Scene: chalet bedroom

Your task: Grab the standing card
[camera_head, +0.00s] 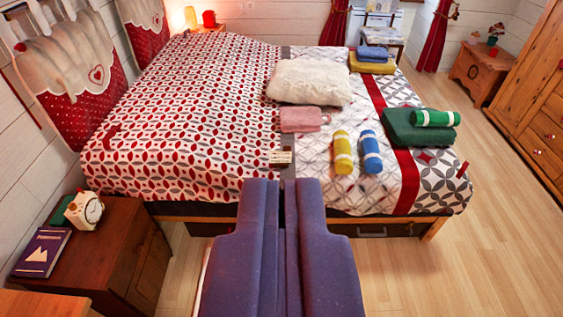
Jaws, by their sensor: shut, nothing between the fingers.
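A small cream card (280,157) stands in a dark base near the front edge of the bed, at the middle of the picture. Its marks are too small to read. My gripper (283,182) shows large and purple at the bottom middle. Its fingers are shut with nothing between them. In the picture the fingertips lie just below the card and apart from it.
The bed (190,135) holds a pink towel (303,120), a yellow roll (343,152), a blue roll (371,152) and a white pillow (310,80). The floor (490,250) is clear at right.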

